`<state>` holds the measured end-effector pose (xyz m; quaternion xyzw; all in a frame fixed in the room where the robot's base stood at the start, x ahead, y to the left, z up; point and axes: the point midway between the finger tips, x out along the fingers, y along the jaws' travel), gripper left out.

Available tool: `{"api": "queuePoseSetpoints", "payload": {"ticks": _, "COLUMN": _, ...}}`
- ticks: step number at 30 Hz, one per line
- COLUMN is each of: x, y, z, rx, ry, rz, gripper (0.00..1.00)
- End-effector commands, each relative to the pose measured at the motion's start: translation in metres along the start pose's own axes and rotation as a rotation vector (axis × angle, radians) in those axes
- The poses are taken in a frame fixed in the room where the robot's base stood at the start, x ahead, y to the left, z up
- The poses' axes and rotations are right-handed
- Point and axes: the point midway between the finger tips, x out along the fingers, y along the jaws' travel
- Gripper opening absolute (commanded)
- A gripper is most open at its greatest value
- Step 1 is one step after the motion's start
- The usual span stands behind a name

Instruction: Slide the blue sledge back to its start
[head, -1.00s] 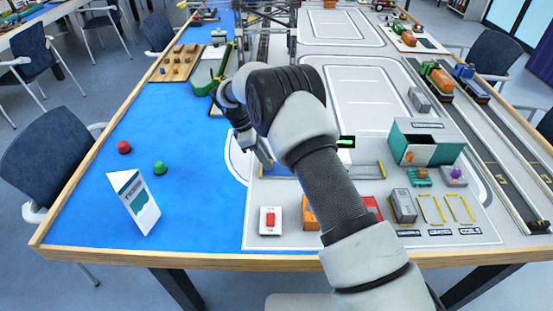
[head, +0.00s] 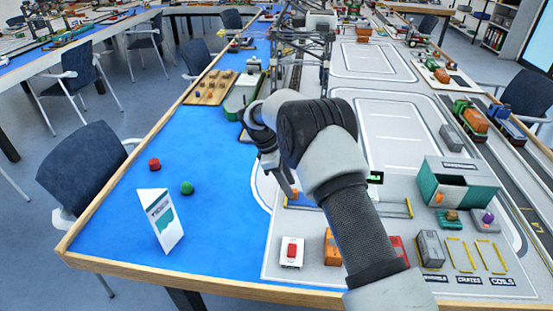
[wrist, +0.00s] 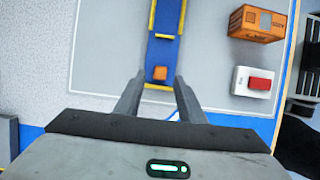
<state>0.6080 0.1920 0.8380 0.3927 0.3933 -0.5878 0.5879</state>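The blue sledge (wrist: 161,55) shows in the wrist view as a blue strip with a small orange block (wrist: 160,73) near its lower end. Yellow pieces border it. In the head view only a bit of the blue sledge (head: 302,201) shows beside my arm, with a yellow rail (head: 408,208) to the right. My gripper (wrist: 159,77) is open, its two fingers apart on either side of the orange block in the picture. I cannot tell its height above the block. In the head view my gripper (head: 292,192) is partly hidden by the wrist.
A white box with a red button (head: 291,252) and an orange container (head: 332,246) stand near the front edge. A folded card (head: 161,220) and red (head: 154,164) and green (head: 187,188) pieces stand on the blue area. The gantry crane (head: 302,50) rises behind.

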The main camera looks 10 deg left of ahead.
Motion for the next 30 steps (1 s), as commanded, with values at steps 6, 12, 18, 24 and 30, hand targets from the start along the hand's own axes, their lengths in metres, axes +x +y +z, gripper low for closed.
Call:
{"api": "queuePoseSetpoints", "payload": {"ticks": 6, "x": -0.057, "y": 0.001, "z": 0.000, "rx": 0.001, "ry": 0.003, "rz": 0.006, "gripper": 0.36}}
{"api": "queuePoseSetpoints", "payload": {"ticks": 12, "x": -0.105, "y": 0.001, "z": -0.001, "rx": 0.000, "ry": 0.003, "rz": 0.005, "gripper": 0.36}}
{"api": "queuePoseSetpoints", "payload": {"ticks": 18, "x": -0.138, "y": 0.000, "z": -0.001, "rx": 0.000, "ry": 0.003, "rz": 0.004, "gripper": 0.36}}
{"api": "queuePoseSetpoints", "payload": {"ticks": 24, "x": -0.150, "y": 0.000, "z": -0.001, "rx": 0.000, "ry": 0.002, "rz": 0.001, "gripper": 0.36}}
{"api": "queuePoseSetpoints", "payload": {"ticks": 30, "x": -0.151, "y": 0.000, "z": -0.001, "rx": 0.000, "ry": 0.001, "rz": 0.001, "gripper": 0.36}}
